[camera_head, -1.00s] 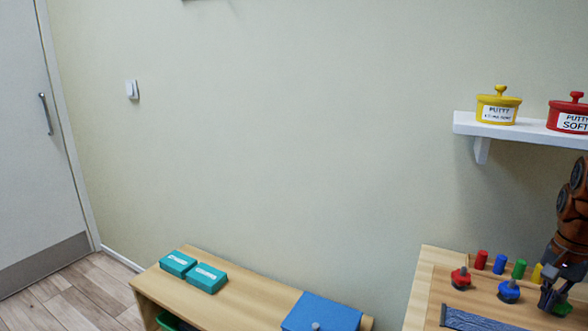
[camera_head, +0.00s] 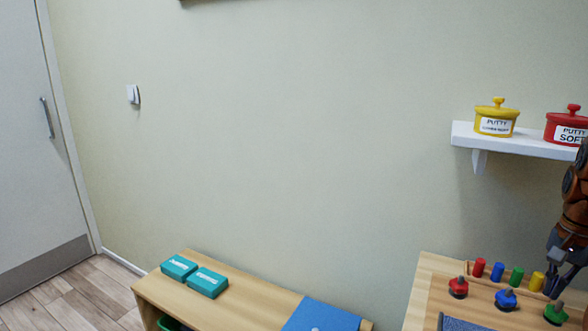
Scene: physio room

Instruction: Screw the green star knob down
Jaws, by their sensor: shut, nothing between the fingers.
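The green star knob (camera_head: 556,313) is at the lower right of the head view, on the wooden board (camera_head: 425,290), to the right of the blue star knob (camera_head: 506,299) and the red star knob (camera_head: 458,287). A post tip shows at its top. My gripper (camera_head: 553,290) is above the green knob, pointing down, apart from it as far as I can see. It is shut and empty. How far down the green knob sits on its post is too small to tell.
Red (camera_head: 479,267), blue (camera_head: 497,271), green (camera_head: 517,276) and yellow (camera_head: 537,281) pegs stand behind the knobs. A white shelf (camera_head: 490,143) with putty pots is above. A low bench (camera_head: 240,290) with teal boxes (camera_head: 207,282) stands left.

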